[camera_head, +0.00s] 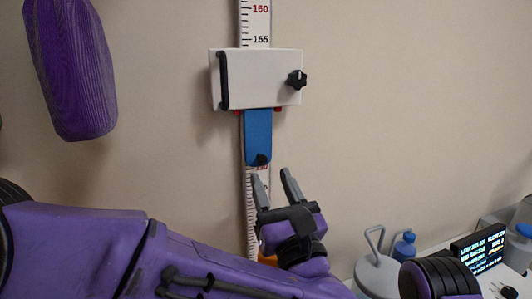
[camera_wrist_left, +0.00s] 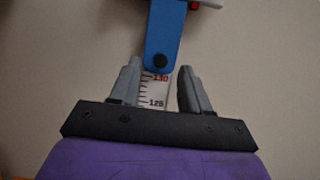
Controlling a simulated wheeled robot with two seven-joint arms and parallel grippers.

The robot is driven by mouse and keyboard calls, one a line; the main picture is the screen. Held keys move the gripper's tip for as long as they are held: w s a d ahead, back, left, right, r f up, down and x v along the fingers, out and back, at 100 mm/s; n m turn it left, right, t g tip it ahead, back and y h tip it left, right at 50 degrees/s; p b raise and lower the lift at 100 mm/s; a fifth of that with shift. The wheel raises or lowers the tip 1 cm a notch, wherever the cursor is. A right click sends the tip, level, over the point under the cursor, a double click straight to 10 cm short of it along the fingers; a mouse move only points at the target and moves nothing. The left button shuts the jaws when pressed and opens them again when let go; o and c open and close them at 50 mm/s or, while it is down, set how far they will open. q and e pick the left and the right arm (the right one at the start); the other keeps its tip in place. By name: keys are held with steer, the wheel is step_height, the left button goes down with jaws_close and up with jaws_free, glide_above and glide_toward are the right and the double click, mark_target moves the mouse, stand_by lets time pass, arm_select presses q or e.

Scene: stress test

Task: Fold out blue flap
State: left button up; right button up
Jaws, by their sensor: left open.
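The blue flap (camera_head: 258,134) hangs down flat along the wall ruler, below a white box (camera_head: 262,78) with a black handle and a black knob (camera_head: 297,79). A dark round knob sits at the flap's lower end. My left gripper (camera_head: 272,180) is open and empty just below the flap's lower end, fingers pointing up. In the left wrist view the blue flap (camera_wrist_left: 163,35) comes down from the top, with its tip between and slightly above the fingertips of the left gripper (camera_wrist_left: 158,75). I see no contact. My right gripper is not in view.
The white ruler (camera_head: 255,30) runs vertically on the beige wall. At the lower right stand a grey jug (camera_head: 377,272), a blue bottle (camera_head: 404,247) and a small dark display (camera_head: 480,249). The wall around the box is clear.

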mark_target(262, 160)
arm_select(q)
steer(key=w, duration=0.2)
steer(key=w+a+p, duration=0.1)
steer(key=w, duration=0.2)
steer(key=shift+w+a+r, duration=0.15)
steer(key=shift+w+r, duration=0.2)
steer(key=shift+w, duration=0.05)
steer(key=shift+s+r, duration=0.2)
steer(key=shift+s, duration=0.45)
steer(key=c, duration=0.3)
jaws_close()
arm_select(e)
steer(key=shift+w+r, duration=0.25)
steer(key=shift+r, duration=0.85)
